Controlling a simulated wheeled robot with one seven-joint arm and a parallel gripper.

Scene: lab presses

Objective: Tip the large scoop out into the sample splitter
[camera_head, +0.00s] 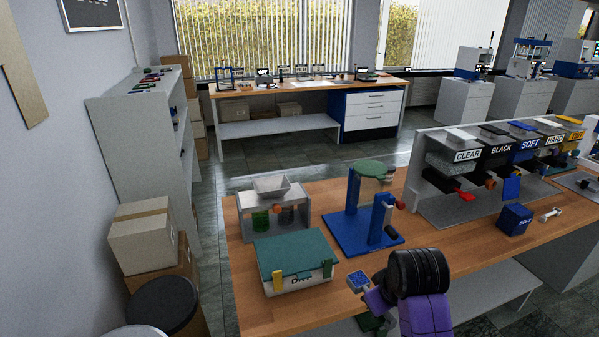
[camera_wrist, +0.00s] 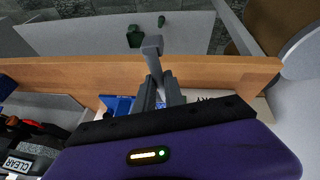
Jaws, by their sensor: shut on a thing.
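The sample splitter (camera_head: 304,224) stands at the left back of the wooden bench in the head view. It has a pale hopper (camera_head: 270,187) on top and green containers inside. My gripper (camera_head: 368,292) is in front of the bench's middle, apart from the splitter and to its lower right. It is shut on what looks like the large scoop (camera_head: 358,281), a small open shape with blue speckled contents. In the wrist view, my gripper (camera_wrist: 160,92) closes on a grey handle (camera_wrist: 152,48). My purple wrist housing hides most of the scoop there.
A white box with a teal lid (camera_head: 293,249) stands in front of the splitter. A blue stand (camera_head: 358,232) is to the splitter's right. Bench wood between box and stand is bare.

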